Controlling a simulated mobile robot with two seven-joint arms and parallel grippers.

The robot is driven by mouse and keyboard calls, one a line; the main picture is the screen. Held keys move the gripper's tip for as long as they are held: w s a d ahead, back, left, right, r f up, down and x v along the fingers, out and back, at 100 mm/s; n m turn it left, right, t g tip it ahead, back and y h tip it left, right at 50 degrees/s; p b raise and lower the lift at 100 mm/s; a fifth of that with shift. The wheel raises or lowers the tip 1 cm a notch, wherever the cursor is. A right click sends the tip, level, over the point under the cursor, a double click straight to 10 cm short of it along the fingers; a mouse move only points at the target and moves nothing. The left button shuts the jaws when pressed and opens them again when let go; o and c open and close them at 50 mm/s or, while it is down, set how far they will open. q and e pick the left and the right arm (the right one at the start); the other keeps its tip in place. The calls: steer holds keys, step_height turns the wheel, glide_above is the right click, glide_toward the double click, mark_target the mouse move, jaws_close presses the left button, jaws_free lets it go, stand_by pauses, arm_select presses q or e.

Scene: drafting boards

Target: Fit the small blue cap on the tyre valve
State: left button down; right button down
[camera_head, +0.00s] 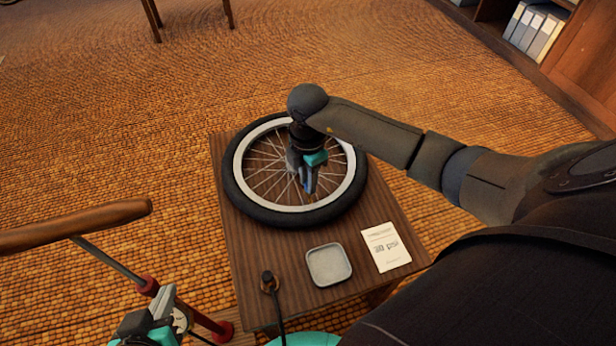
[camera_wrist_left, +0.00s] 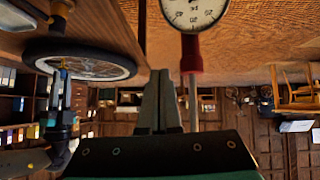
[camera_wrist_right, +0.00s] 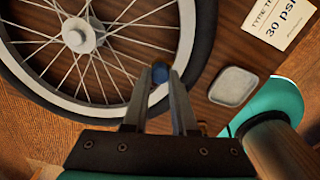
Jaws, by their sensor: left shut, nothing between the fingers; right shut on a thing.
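The wheel (camera_head: 236,190), with black tyre, pale rim and spokes, lies flat on a small wooden table. My right gripper (camera_head: 308,190) points down at the near side of the wheel, shut on the small blue cap (camera_wrist_right: 159,74) at its fingertips. A small brass-coloured bit (camera_wrist_right: 203,127) shows beside one finger in the right wrist view; I cannot tell whether it is the valve. Whether the cap touches anything below is hidden. My left gripper (camera_wrist_left: 160,76) is shut and empty, at the bottom left of the head view, beside the pump.
A pump with a wooden handle (camera_head: 75,226) and a gauge (camera_wrist_left: 193,12) stands left of the table. On the table's near part lie a grey tray (camera_head: 329,265), a card reading 30 psi (camera_head: 385,246) and a black hose end (camera_head: 268,281).

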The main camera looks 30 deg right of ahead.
steer(key=c, duration=0.6)
jaws_free()
step_height(320, 180, up, 15)
steer(key=p, duration=0.8)
